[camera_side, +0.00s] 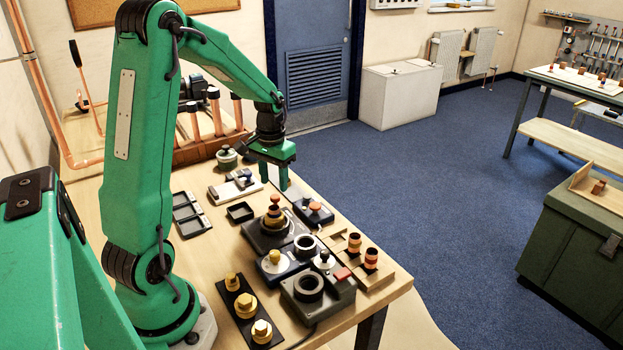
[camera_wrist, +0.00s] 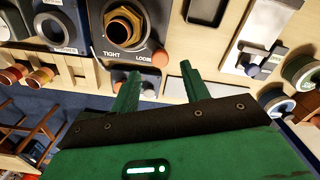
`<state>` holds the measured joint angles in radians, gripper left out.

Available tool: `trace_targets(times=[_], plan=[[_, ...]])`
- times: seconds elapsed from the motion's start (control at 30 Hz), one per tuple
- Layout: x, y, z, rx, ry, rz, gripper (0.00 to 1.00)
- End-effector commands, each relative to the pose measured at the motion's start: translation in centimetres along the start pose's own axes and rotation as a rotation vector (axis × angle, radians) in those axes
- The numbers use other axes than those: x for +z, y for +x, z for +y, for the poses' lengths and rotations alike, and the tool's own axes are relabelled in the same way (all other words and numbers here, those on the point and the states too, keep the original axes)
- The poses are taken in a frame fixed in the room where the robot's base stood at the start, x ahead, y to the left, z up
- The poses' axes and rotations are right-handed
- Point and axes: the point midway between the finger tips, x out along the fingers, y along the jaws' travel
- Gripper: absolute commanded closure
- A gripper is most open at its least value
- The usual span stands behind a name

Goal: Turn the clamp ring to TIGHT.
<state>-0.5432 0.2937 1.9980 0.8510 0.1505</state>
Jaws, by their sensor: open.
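The clamp ring (camera_wrist: 125,22) is a dark ring around a copper-coloured threaded fitting on a dark plate marked TIGHT at left and LOOSE at right in the wrist view. An orange knob (camera_wrist: 160,58) shows by the LOOSE mark. In the side view the clamp assembly (camera_side: 273,218) stands mid-bench; its lettering is too small to read there. My gripper (camera_side: 275,180) is above the bench, behind the assembly, pointing down. In the wrist view my gripper (camera_wrist: 160,69) has its two green fingers apart, with nothing held between them. I cannot tell its exact height above the ring.
A box with an orange knob (camera_side: 315,209) stands to the right of the assembly. A grey ring block (camera_side: 308,287) and a rack with two banded plugs (camera_side: 371,259) stand toward the front. A brass-fitting strip (camera_side: 246,304), a small black tray (camera_side: 240,212) and a lidded pot (camera_side: 227,157) surround it.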

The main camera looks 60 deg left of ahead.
Motion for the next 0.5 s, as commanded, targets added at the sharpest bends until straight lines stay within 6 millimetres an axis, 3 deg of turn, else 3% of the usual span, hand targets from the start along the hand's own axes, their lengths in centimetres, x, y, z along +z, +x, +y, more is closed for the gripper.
trace_targets(times=[0.23, 0.5], plan=[[0.0, 3.0, 0.0, 0.0, 0.0, -0.002, 0.54], [0.0, 4.4, 0.0, 0.0, 0.0, 0.0, 0.54]])
